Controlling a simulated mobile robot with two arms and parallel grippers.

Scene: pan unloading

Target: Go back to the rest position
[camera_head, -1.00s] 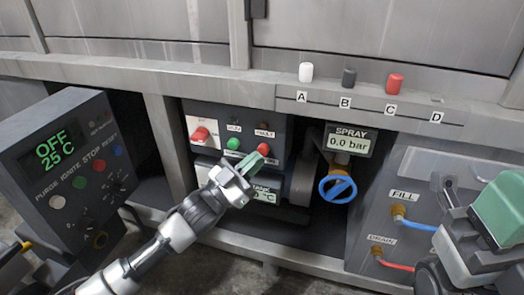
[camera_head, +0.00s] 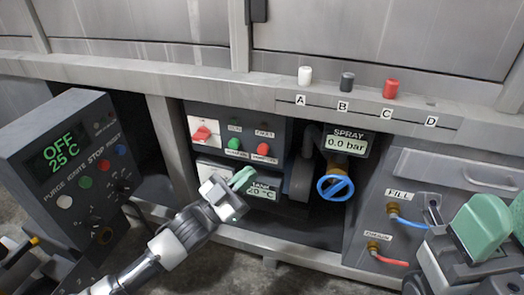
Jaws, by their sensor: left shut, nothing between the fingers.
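My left gripper (camera_head: 241,178) is shut and empty, its green fingertips together. It is in front of the lower part of the grey control box (camera_head: 284,135), below its green and red buttons, and partly covers the small tank display (camera_head: 263,192). I cannot tell whether it touches the box. My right gripper (camera_head: 497,224) shows in part at the lower right, with a green finger. It is cut off by the frame edge, so its opening cannot be judged.
A dark panel (camera_head: 30,175) reading OFF 25 °C stands at the left. A blue spray valve (camera_head: 335,187) sits right of the control box, under a 0.0 bar display (camera_head: 346,144). White, dark and red pegs stand on the steel ledge (camera_head: 260,92). Fill and drain hoses are at the right.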

